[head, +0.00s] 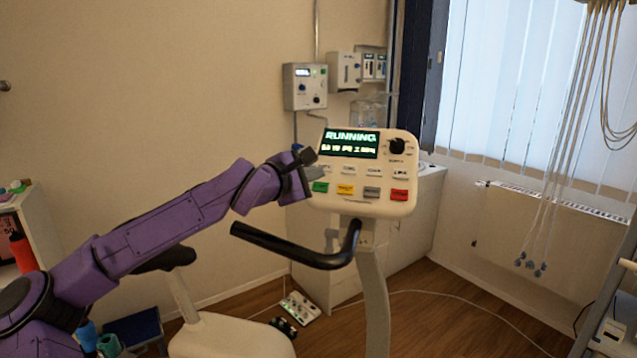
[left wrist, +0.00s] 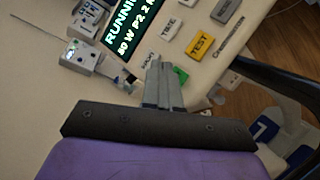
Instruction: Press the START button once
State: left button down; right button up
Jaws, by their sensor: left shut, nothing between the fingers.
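The white console (head: 398,213) of an exercise bike carries a dark display (head: 349,144) that reads RUNNING in green. A green button (head: 320,187) sits at the lower left of the console; its label is not readable, so I cannot confirm it as START. My left gripper (head: 316,173) is shut and empty, its fingertips just above the green button in the picture. In the left wrist view, the shut fingers (left wrist: 158,66) partly cover the green button (left wrist: 182,75). I cannot tell whether they touch it. My right gripper is not in view.
Beside the green button are a yellow button (head: 345,189) marked TEST in the wrist view, a grey button (head: 371,193) and a red button (head: 398,195). A knob (head: 397,146) is at the upper right. A black handlebar (head: 300,250) curves below the console.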

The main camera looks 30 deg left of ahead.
pick_arm(q)
jog(key=shift+s+d+r+p, duration=0.15)
jog(key=shift+s+r+p, duration=0.15)
jog(key=shift+s+r, duration=0.2)
jog(key=shift+s+d+r+p, duration=0.15)
jog(key=shift+s+r+p, duration=0.15)
jog(key=shift+r, duration=0.3)
jog(key=s+d+r+p, duration=0.1)
jog(key=s+r+p, duration=0.2)
jog(key=s+r, duration=0.1)
jog(key=shift+s+d+r, duration=0.15)
jog(key=shift+r, duration=0.6)
